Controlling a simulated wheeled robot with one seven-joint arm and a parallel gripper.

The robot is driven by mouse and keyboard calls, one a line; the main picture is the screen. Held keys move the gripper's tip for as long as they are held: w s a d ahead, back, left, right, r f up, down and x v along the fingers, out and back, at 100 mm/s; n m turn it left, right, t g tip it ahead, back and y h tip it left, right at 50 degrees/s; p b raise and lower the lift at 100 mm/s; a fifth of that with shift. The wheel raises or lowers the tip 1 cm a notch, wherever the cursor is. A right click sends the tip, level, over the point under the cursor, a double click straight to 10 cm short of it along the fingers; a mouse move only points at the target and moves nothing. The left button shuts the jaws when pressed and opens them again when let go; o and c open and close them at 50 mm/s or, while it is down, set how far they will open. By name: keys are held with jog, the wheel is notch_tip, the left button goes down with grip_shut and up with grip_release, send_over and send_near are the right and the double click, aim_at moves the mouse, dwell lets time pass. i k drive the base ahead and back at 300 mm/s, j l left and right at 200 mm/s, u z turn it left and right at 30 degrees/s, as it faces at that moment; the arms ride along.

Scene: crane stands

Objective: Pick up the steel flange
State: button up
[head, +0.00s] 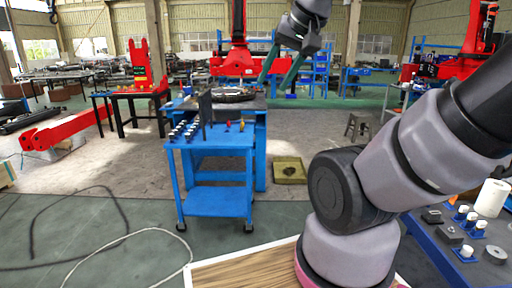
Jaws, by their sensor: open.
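A round grey disc with a darker centre (496,254), which looks like the steel flange, lies flat on the dark table (436,250) at the right edge of the head view. It is small here, so I cannot be certain of it. My gripper (274,83) is raised at the top middle, its two teal fingers spread apart with nothing seen between them. It is well to the left of the disc and apart from it. My arm crosses the right side of the view and hides part of the table.
Dark blocks (450,234), several white-topped parts on blue bases (466,252) and a white roll (492,197) share the table. A blue cart (212,202) stands mid-view, with a yellowish tray (289,170) on the floor beside it. Cables (125,232) lie on the open floor left.

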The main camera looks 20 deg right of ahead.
aim_at(494, 254)
jog(key=i+j+z, duration=0.1)
jog(key=z, duration=0.35)
jog(key=i+j+z, duration=0.2)
jog(key=z, duration=0.25)
jog(key=i+j+z, duration=0.25)
jog(key=z, duration=0.2)
jog(key=i+j+z, duration=0.15)
jog(key=j+z, duration=0.15)
jog(key=z, duration=0.2)
jog(key=i+j+z, duration=0.1)
jog(key=j+z, duration=0.2)
jog(key=z, duration=0.15)
jog(key=i+j+z, duration=0.15)
jog(key=j+z, duration=0.15)
jog(key=z, duration=0.15)
jog(key=j+z, duration=0.4)
jog(key=i+j+z, duration=0.1)
jog(key=j+z, duration=0.6)
jog(key=z, duration=0.15)
jog(key=j+z, duration=0.25)
jog(key=j, duration=0.25)
jog(key=k, duration=0.05)
